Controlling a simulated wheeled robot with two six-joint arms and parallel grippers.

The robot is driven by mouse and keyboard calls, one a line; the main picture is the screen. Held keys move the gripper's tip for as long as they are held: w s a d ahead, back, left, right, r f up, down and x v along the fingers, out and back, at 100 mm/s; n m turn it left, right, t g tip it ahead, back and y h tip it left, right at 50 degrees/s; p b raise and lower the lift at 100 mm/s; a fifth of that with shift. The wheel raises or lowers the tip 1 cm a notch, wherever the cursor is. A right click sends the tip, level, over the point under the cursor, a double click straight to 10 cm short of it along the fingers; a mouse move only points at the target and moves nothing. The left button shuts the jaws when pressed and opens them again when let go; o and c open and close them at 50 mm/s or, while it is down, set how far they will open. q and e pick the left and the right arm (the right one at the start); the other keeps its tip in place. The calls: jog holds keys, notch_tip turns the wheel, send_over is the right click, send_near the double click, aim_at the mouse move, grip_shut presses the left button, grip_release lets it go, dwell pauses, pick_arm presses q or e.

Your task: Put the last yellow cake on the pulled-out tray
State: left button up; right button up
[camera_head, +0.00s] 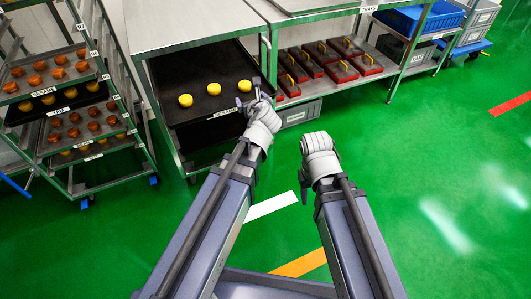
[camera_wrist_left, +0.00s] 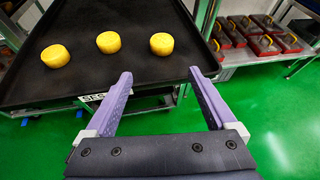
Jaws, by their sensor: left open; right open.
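Three round yellow cakes sit in a row on the dark pulled-out tray (camera_head: 225,68) labelled SESAME: a left cake (camera_head: 185,100), a middle cake (camera_head: 214,88) and a right cake (camera_head: 244,85). The left wrist view also shows the left cake (camera_wrist_left: 55,56), middle cake (camera_wrist_left: 109,42) and right cake (camera_wrist_left: 161,44). My left gripper (camera_wrist_left: 160,78) is open and empty at the tray's front edge. The right cake lies beyond its fingertips, apart from them. In the head view my left gripper (camera_head: 255,95) is beside the right cake. My right gripper (camera_head: 306,168) is over the floor; its fingers are mostly hidden.
A rack at left holds trays of brown pastries (camera_head: 58,72) and some yellow pieces. A steel table top (camera_head: 190,22) overhangs the tray. Red boxes with yellow handles (camera_head: 345,70) fill the shelf at right, with a grey crate (camera_head: 298,113) below.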

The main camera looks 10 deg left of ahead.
pick_arm(q)
jog(key=s+d+f+n+g+h, duration=0.1)
jog(key=s+d+f+n+g, duration=0.2)
jog(key=s+n, duration=0.5)
jog(key=s+d+f+n+g+h, duration=0.1)
jog(key=s+d+f+n+g, duration=0.3)
jog(key=s+n, duration=0.4)
jog(key=s+d+f+n+g+h, duration=0.2)
jog(key=s+d+f+n+g, duration=0.2)
jog(key=s+n, duration=0.4)
jog(key=shift+s+f+n+g, duration=0.4)
jog(key=shift+f+n+g, duration=0.4)
jog(key=shift+n, duration=0.4)
jog(key=shift+a+f, duration=0.1)
jog(key=shift+c, duration=0.3)
